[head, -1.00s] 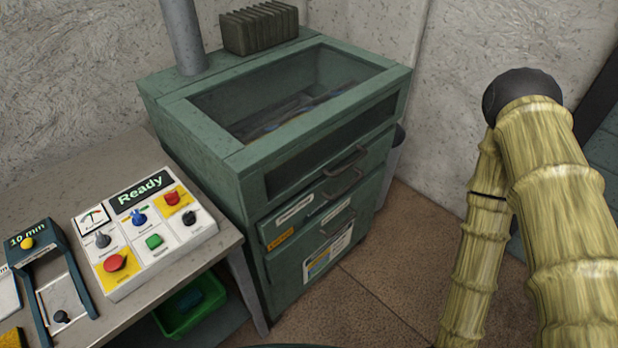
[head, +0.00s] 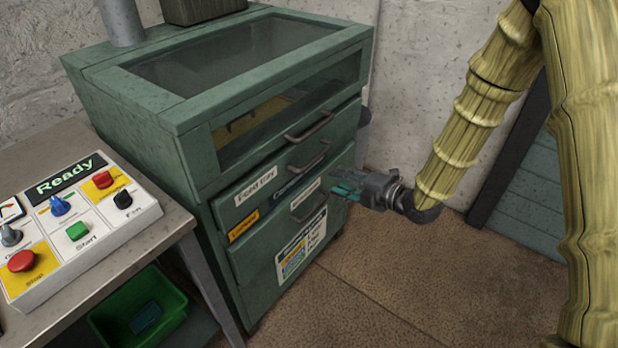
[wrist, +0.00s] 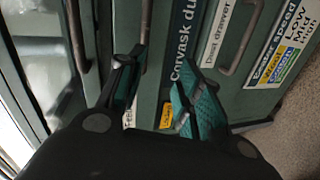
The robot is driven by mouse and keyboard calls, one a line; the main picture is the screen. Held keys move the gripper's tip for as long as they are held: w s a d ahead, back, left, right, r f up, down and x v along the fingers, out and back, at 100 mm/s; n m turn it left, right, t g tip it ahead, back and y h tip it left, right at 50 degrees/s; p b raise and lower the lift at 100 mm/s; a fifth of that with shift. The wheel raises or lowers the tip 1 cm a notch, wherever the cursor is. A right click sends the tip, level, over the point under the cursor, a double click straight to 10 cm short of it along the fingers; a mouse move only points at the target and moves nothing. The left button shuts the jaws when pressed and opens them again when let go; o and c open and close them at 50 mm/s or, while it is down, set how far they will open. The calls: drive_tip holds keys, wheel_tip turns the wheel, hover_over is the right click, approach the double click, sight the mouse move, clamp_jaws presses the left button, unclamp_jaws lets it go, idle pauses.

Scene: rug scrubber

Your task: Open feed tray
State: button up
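The feed tray (head: 256,186) is a green drawer front labelled "Feed tray" in the machine cabinet; it looks shut. Its dark bar handle (head: 311,157) sticks out at the upper right of the front. My gripper (head: 343,190) is in front of the cabinet's right side, below and right of that handle. In the wrist view my gripper (wrist: 165,85) has its teal-padded fingers apart, with nothing held between them. A bar handle (wrist: 146,22) shows just ahead of the left finger; contact cannot be told. Part of the labels is hidden behind the fingers.
A dust drawer (wrist: 217,35) with its own handle sits below the feed tray. A glass-windowed cover (head: 235,50) tops the cabinet. Left is a table with a control panel (head: 80,215) reading "Ready" and a green bin (head: 140,310) below. Floor at right is clear.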

sight(309, 162)
drive_tip(key=w+a, duration=0.2)
drive_tip(key=a, duration=0.1)
drive_tip(key=w+a+n, duration=0.1)
drive_tip(key=w+a, duration=0.1)
drive_tip(key=a, duration=0.1)
drive_tip(key=w+a+n+y, duration=0.1)
drive_tip(key=w+a, duration=0.2)
drive_tip(key=shift+w+a+f, duration=0.1)
drive_tip(key=shift+a+f, duration=0.05)
idle(0.4)
clamp_jaws()
